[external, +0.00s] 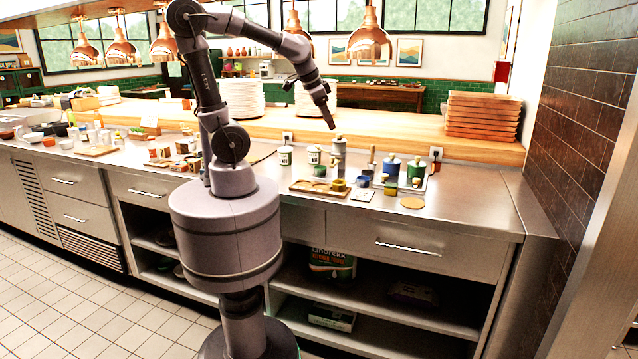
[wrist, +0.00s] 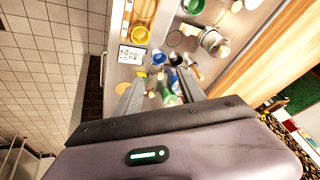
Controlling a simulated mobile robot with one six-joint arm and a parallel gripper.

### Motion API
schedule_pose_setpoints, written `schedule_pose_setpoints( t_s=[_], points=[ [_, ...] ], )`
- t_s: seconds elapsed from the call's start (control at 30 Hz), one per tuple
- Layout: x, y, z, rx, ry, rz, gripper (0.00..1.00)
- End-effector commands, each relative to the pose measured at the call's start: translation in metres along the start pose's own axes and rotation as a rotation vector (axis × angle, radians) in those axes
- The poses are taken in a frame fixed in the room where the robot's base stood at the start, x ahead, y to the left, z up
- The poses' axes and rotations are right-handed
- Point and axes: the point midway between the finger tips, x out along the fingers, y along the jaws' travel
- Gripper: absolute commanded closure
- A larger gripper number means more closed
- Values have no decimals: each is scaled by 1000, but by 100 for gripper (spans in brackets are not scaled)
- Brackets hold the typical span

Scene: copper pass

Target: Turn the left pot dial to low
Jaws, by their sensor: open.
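My gripper (external: 330,122) points down above the counter, up and left of the pots, touching nothing. The fingers partly hide that area.
A round coaster (external: 412,203) lies in front. The counter's right end is clear.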

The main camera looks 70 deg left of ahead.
Motion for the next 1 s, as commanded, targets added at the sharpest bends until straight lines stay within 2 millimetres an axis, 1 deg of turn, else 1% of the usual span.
schedule_pose_setpoints(
  t_s=[0.03,0.07,0.1,0.2,0.3,0.47,0.8,0.9,1.0],
  points=[
    [14,-2,-34,-47,-22,26,53],
    [27,-2,-51,-79,-29,40,53],
    [45,-2,-71,-119,-37,55,53],
    [86,0,-105,-200,-53,82,53],
    [113,3,-120,-246,-61,94,53],
    [140,6,-121,-259,-64,98,53],
    [242,17,-113,-256,-67,97,53],
    [265,19,-113,-256,-65,97,53],
    [280,21,-112,-256,-64,97,53]
  ],
)
